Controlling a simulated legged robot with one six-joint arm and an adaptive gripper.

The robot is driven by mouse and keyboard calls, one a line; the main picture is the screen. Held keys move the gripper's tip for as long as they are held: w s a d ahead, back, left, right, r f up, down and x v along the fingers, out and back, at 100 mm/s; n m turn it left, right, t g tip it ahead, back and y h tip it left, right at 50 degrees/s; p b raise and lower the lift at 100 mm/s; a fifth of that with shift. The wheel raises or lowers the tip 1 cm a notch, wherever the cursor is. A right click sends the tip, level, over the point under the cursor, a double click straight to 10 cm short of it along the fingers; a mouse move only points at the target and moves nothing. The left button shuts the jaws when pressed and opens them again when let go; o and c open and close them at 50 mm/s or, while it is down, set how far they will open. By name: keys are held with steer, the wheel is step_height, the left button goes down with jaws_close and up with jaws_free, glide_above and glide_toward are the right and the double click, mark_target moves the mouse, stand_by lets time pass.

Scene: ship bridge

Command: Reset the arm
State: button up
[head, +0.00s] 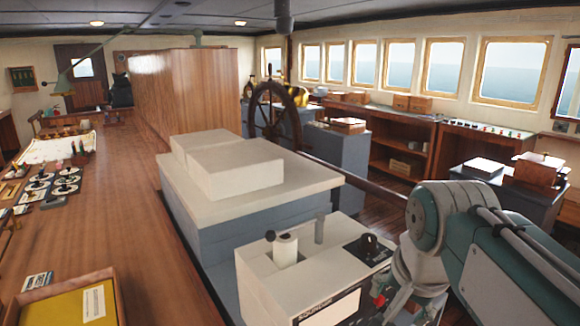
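My arm (490,250) is at the lower right in the head view. It is teal and grey, and it bends down from a rounded joint. My gripper is not clearly seen; the lower end of the arm drops behind and beside the grey console (300,275). A small part with red and green bits shows low by the console's right side, and I cannot make out any fingertips. No held object shows.
A long wooden counter (120,230) with dials and a yellow tray (70,300) runs along the left. A white-topped cabinet (235,170) stands mid-room, before a ship's wheel (275,115). Shelves (400,150) line the windows. A handrail (345,175) crosses near my arm.

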steer(key=s+f+n+t, duration=0.1)
steer(key=s+f+n, duration=0.6)
steer(key=f, duration=0.3)
steer(key=shift+s+n+t, duration=0.3)
steer(key=shift+s+n, duration=0.1)
steer(key=shift+n, duration=0.2)
steer(key=shift+f, duration=0.1)
